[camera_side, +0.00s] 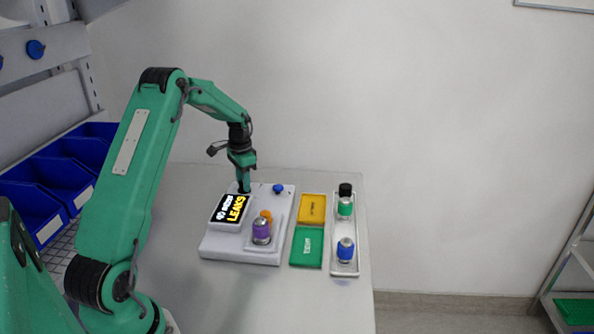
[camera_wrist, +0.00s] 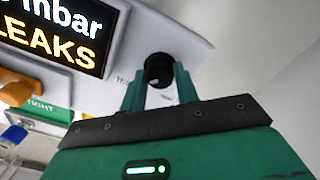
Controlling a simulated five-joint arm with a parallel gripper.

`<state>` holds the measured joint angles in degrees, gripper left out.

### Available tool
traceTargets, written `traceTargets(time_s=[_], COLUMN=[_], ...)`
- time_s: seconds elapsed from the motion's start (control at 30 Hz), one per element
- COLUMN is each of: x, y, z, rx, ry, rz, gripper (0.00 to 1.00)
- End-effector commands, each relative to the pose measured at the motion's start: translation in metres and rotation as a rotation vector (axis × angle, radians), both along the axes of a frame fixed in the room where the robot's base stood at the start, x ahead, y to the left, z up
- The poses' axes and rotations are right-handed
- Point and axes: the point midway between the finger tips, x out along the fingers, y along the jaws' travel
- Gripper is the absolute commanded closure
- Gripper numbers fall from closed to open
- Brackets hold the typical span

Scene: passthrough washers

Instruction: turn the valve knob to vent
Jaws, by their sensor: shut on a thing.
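The valve knob (camera_wrist: 159,69) is round and black and sits on top of the white test unit (camera_side: 220,250), at its back. In the wrist view my gripper (camera_wrist: 158,78) has one green finger on each side of the knob, shut on it. In the side view my gripper (camera_side: 243,184) points down at the back of the unit beside the display, and its fingers mostly hide the knob. The markings around the knob are too small to read, so its setting cannot be told. The display (camera_side: 234,208) shows yellow "LEAKS"; it also shows in the wrist view (camera_wrist: 60,30).
A purple part (camera_side: 261,231) and an orange knob-like piece (camera_side: 267,214) stand on the unit's front, a blue knob (camera_side: 278,188) at its back right. To the right are a yellow tray (camera_side: 311,209), a green tray (camera_side: 307,247) and a white rack (camera_side: 344,266) with several parts.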

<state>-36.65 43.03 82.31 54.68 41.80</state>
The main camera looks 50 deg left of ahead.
Motion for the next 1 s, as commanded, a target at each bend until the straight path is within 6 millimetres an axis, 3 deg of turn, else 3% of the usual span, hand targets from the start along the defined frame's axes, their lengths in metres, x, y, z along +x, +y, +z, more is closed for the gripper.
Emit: traceTargets(time_s=[0.27,1.0], x=[0.0002,0.0005], y=[-0.0001,-0.0004], z=[0.001,0.0016], rx=[0.0,0.0], ry=[0.0,-0.001], rz=[0.168,0.858], gripper=[0.92,0.92])
